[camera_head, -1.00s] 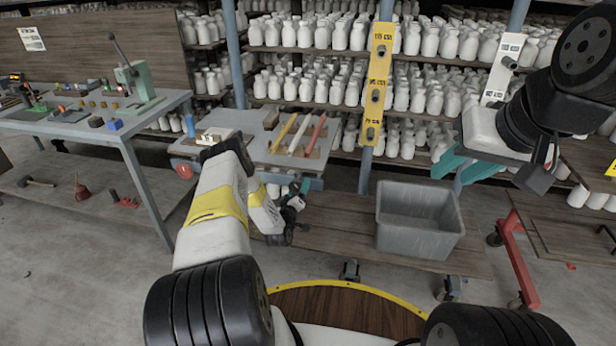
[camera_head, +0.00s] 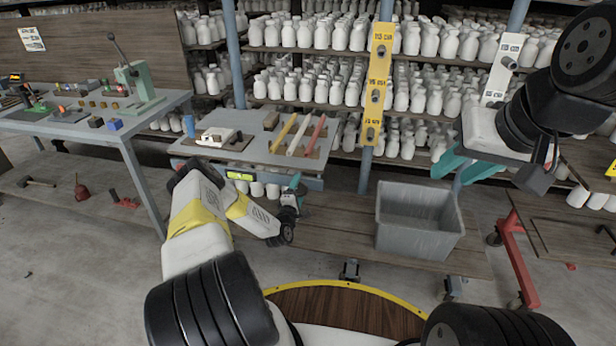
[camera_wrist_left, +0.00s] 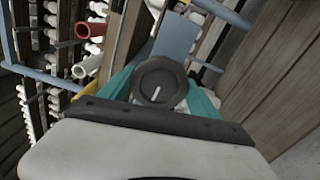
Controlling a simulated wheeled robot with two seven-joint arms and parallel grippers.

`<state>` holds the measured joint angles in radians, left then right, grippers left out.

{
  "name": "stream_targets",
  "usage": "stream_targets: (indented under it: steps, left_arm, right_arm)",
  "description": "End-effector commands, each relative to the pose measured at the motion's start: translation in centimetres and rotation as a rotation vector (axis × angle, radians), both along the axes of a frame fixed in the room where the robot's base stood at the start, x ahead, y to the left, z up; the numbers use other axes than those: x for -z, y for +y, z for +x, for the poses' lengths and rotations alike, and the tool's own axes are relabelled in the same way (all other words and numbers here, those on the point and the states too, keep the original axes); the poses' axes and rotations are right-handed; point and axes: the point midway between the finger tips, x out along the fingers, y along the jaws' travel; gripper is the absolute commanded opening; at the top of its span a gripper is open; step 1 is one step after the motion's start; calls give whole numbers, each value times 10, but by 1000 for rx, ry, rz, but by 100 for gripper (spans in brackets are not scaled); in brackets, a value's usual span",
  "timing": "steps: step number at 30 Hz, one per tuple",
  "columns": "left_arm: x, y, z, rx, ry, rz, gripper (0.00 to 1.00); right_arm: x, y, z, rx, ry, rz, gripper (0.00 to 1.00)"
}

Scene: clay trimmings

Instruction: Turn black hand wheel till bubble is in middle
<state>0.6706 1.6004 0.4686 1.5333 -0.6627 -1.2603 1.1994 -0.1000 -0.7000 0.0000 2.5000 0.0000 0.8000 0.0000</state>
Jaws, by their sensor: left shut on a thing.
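The black hand wheel (camera_wrist_left: 160,80) with a white mark sits between the teal fingers of my left gripper (camera_wrist_left: 161,88) in the left wrist view. In the head view my left gripper (camera_head: 295,184) is at the front right edge of the small grey table (camera_head: 205,150), and the wheel is hidden. A yellow-green level vial (camera_head: 240,176) shows on the table's front edge, left of the gripper. Its bubble is too small to place. My right gripper (camera_head: 466,167) is open and empty, away at the right.
Yellow, white and red bars (camera_head: 300,136) and a white object (camera_head: 218,137) lie on the small table. A grey bin (camera_head: 419,220) stands to its right. A workbench with tools (camera_head: 70,125) is at the left. Shelves of white bottles fill the back.

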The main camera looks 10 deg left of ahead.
Motion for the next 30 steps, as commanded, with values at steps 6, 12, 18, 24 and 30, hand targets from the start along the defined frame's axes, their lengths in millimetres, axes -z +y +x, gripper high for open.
stream_targets:
  steps: [6,12,18,24,30]
  left_arm:
    - [0,2,1,-4,3,-126,31]
    - [-1,2,1,-4,5,-193,31]
    - [-1,2,1,-3,6,-219,31]
    - [0,2,1,-3,7,-222,31]
    - [0,2,1,-3,7,-221,77]
  right_arm:
    - [0,0,0,0,0,0,36]
    - [0,0,0,0,0,0,36]
    - [0,0,0,0,0,0,36]
    - [0,0,0,0,0,0,36]
    - [0,0,0,0,0,0,36]
